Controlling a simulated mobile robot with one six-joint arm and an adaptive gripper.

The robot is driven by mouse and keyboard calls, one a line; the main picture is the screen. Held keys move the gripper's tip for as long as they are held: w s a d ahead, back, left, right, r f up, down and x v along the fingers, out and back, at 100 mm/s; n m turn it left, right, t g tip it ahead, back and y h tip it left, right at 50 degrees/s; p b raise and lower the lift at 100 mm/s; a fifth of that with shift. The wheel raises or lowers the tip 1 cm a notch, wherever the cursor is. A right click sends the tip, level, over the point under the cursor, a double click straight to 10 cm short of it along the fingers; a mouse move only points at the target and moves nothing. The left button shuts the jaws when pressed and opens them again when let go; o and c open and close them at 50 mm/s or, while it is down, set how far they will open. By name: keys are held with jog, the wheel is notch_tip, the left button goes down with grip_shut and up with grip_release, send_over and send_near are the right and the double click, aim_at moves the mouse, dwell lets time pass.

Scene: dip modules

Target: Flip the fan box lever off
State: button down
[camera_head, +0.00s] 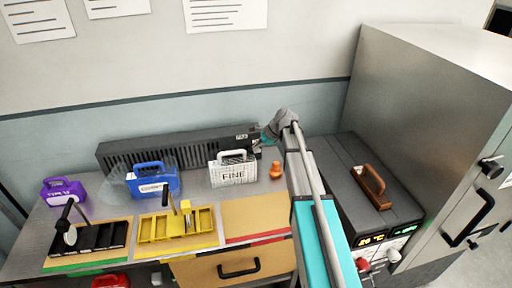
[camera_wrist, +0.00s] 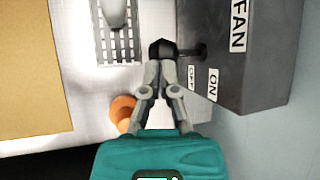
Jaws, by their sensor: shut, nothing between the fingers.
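The fan box (camera_wrist: 265,70) is a dark grey box at the right of the wrist view, with FAN, ON and OFF labels. In the head view it appears to be the long vented box (camera_head: 175,147) against the wall. Its lever has a black knob (camera_wrist: 162,48) on a short dark shaft that sticks out left from the box. My gripper (camera_wrist: 160,64) is shut and empty. Its fingertips are right at the knob's lower edge; I cannot tell if they touch. Whether the lever stands at on or off is unclear.
An orange object (camera_wrist: 122,110) lies close left of my gripper. A white FINE case (camera_head: 233,170) stands before the fan box. Blue (camera_head: 155,183) and purple (camera_head: 62,192) cases stand farther left. A dark grey instrument (camera_head: 350,190) is to the right.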

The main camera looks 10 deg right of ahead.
jog(key=shift+s+f, duration=0.3)
jog(key=shift+f, duration=0.05)
jog(key=shift+r, duration=0.2)
jog(key=shift+r+p, duration=0.65)
jog(key=shift+p, duration=0.05)
jog(key=shift+r, duration=0.15)
jog(key=s+p+v, duration=0.1)
jog(key=p+v, duration=0.9)
jog(key=v, duration=0.3)
jog(key=shift+d+p, duration=0.2)
jog(key=shift+p, duration=0.2)
